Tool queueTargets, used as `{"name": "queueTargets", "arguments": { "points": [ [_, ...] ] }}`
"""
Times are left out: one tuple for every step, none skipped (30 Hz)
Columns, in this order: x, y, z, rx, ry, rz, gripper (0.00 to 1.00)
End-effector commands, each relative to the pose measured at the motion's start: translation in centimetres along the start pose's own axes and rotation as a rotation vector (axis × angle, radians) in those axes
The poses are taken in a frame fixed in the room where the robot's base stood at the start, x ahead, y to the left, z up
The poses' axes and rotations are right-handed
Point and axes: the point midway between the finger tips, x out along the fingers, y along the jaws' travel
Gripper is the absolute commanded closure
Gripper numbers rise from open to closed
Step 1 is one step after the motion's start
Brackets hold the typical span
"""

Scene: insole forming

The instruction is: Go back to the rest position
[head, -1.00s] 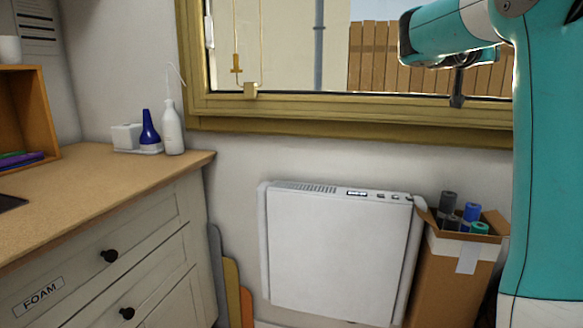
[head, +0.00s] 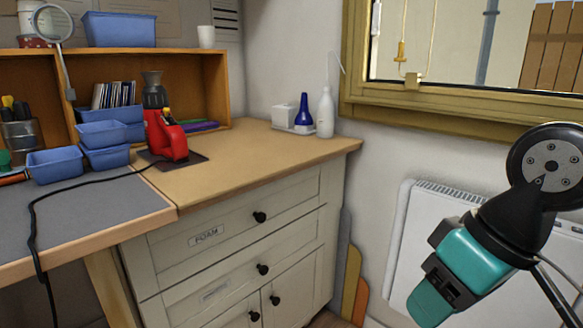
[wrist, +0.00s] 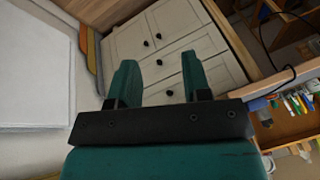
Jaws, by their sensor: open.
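My gripper (head: 440,298) hangs at the lower right of the head view, in front of the white wall heater (head: 408,225). In the wrist view my gripper (wrist: 158,85) shows its two teal fingers spread apart with nothing between them. Past the fingers is the cream drawer cabinet (wrist: 150,45), at a distance. The gripper touches nothing that I can see.
The wooden counter (head: 235,160) stands left of my arm, with the cream cabinet (head: 290,210) below. A red tool (head: 165,137), several blue bins (head: 55,163) and bottles (head: 325,112) stand on it. A window frame (head: 440,115) is behind my arm. Coloured boards (head: 352,270) lean beside the cabinet.

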Motion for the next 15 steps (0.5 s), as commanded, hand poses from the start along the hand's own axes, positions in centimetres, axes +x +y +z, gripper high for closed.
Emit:
{"name": "queueTargets", "arguments": {
  "points": [
    [0.4, -1.6, 1.6, -0.046, -0.043, -0.042, 0.56],
    [0.5, -2.6, 2.5, -0.074, -0.071, -0.068, 0.56],
    [0.7, -3.8, 3.8, -0.111, -0.105, -0.101, 0.56],
    [0.5, -4.6, 4.5, -0.132, -0.127, -0.121, 0.56],
    [-1.1, -4.6, 3.6, -0.122, -0.117, -0.113, 0.56],
    [-2.2, -4.8, 3.2, -0.119, -0.115, -0.111, 0.56],
    [-2.8, -4.9, 3.0, -0.118, -0.115, -0.111, 0.56],
    [-3.4, -5.0, 2.8, -0.118, -0.114, -0.11, 0.56],
    [-4.4, -5.2, 2.5, -0.117, -0.114, -0.11, 0.56],
    [-5.0, -5.4, 2.3, -0.117, -0.113, -0.11, 0.56],
    [-5.9, -5.5, 2.0, -0.116, -0.113, -0.109, 0.56],
    [-6.9, -5.8, 1.7, -0.116, -0.113, -0.109, 0.56],
    [-7.8, -6.0, 1.4, -0.116, -0.112, -0.109, 0.56],
    [-8.7, -6.2, 1.1, -0.116, -0.112, -0.109, 0.56],
    [-10.0, -6.5, 0.7, -0.115, -0.112, -0.109, 0.56]
  ]
}}
